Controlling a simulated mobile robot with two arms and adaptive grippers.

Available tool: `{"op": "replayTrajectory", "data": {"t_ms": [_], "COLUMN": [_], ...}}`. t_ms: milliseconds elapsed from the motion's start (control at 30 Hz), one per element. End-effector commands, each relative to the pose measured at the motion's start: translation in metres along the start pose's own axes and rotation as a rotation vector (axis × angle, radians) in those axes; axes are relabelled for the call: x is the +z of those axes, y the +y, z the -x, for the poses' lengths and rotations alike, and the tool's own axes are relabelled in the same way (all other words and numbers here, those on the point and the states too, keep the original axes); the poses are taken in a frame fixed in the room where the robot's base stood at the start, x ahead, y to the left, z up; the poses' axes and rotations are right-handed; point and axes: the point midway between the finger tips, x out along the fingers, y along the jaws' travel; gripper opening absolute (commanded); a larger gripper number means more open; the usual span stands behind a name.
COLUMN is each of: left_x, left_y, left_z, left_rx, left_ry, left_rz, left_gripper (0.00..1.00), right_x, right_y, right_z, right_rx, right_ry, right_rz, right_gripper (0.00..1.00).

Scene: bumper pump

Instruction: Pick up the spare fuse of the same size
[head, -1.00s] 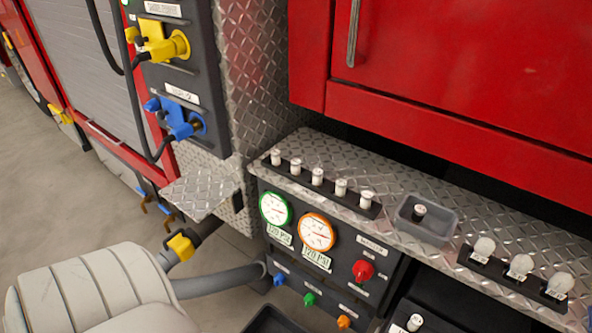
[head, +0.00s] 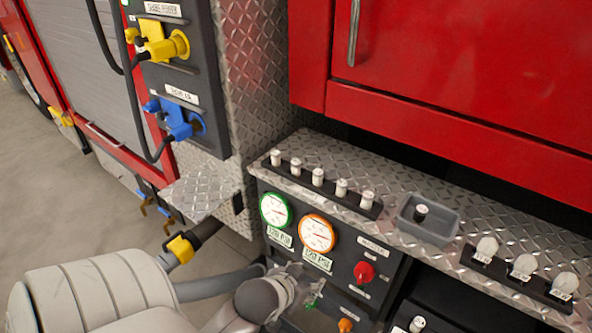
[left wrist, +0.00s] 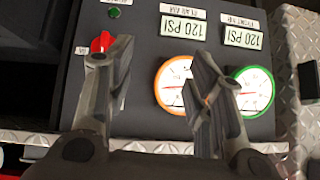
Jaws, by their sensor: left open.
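Several small fuses with pale tops, one of them here (head: 318,176), stand in a row in a black holder (head: 357,208) on the tread-plate ledge. A dark fuse with a pale top (head: 421,212) stands in a grey tray (head: 440,237) to their right. Another pale-topped fuse (head: 416,323) shows at the bottom edge, in a dark recess. Fuse sizes are too small to compare. My left gripper (head: 303,288) is low in front of the gauge panel, below the ledge. The left wrist view shows its fingers (left wrist: 158,78) apart and empty. My right gripper is out of view.
Several pale bulbs (head: 523,266) stand in a holder at the right. The panel has green (head: 276,210) and orange (head: 316,232) gauges and a red knob (head: 364,272). A red cabinet (head: 450,80) overhangs behind the ledge. Yellow and blue hose couplings are at the left.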

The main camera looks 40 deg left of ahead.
Motion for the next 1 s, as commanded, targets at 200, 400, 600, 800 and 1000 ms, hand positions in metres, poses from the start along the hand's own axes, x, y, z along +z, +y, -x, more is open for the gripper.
{"op": "replayTrajectory", "data": {"t_ms": [200,400,600,800,1000], "left_x": [-0.08,-0.136,-0.159,-0.18,-0.196], "left_y": [-0.067,-0.128,-0.153,-0.163,-0.17], "left_z": [-0.002,0.017,0.031,0.016,-0.002], "left_rx": [-0.115,-0.2,-0.231,-0.233,-0.233], "left_ry": [0.339,0.64,0.782,0.8,0.796], "left_rz": [0.11,0.172,0.189,0.19,0.19], "left_gripper": [0.48,0.48,0.48,0.48,0.48], "right_x": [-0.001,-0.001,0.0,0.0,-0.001], "right_y": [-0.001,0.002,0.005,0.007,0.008], "right_z": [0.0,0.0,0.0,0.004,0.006], "right_rx": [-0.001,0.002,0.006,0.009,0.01], "right_ry": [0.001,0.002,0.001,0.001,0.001], "right_rz": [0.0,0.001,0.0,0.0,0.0], "right_gripper": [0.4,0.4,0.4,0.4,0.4]}}
